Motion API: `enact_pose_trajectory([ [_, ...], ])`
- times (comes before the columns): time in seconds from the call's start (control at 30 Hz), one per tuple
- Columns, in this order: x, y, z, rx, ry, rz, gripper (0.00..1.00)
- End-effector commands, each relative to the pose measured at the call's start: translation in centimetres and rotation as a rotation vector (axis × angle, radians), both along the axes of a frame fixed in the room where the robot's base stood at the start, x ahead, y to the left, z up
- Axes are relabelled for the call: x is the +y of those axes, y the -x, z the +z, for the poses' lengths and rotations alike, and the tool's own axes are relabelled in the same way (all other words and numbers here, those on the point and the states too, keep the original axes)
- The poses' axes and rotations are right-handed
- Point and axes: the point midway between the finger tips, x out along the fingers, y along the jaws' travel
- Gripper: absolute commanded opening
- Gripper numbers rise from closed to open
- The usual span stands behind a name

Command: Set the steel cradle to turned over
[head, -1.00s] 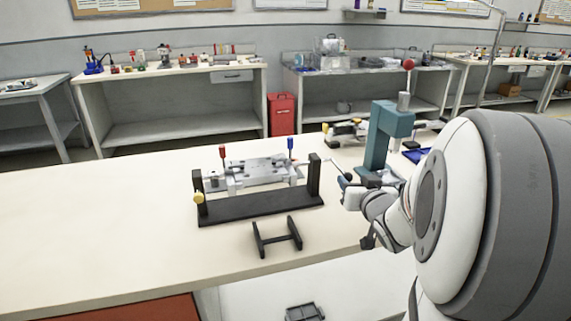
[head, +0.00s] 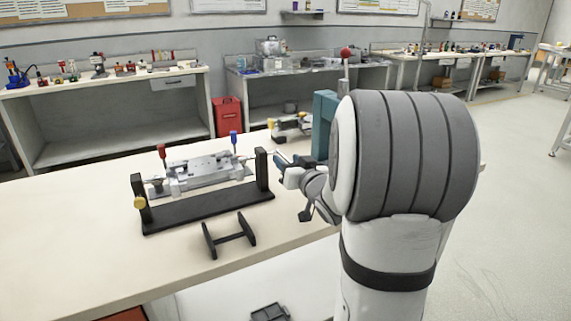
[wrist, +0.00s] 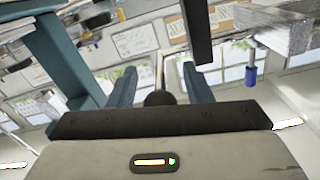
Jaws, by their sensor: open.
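The steel cradle (head: 205,170) is a flat grey plate hung between the two uprights of a black stand (head: 210,208). It lies about level, with a red-handled clamp (head: 162,152) and a blue-handled clamp (head: 233,138) pointing up. A yellow knob (head: 140,202) sits on the left upright. A thin crank arm comes out by the right upright towards my gripper (head: 281,160). In the wrist view, my gripper's fingers (wrist: 160,88) are apart, with a dark round knob (wrist: 160,98) between them. I cannot tell whether they touch it. The blue handle (wrist: 250,75) hangs at right there.
A loose black H-shaped rest (head: 230,236) stands on the bench (head: 75,230) in front of the stand. A teal press (head: 325,120) stands close behind my arm, partly hidden by it. The bench left of the stand is clear.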

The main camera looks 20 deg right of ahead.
Motion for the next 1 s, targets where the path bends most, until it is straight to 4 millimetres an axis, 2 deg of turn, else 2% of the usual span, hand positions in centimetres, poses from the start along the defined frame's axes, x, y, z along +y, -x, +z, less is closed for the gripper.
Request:
enact_pose_trajectory([
  [0.23,0.0,-0.1,0.0,0.000,0.000,0.001,0.45],
  [0.77,0.1,-0.1,0.0,0.001,0.000,0.002,0.02],
  [0.97,0.1,-0.1,0.0,0.001,0.000,0.002,0.00],
  [1.0,1.6,-0.1,0.0,0.000,0.000,0.008,0.00],
])
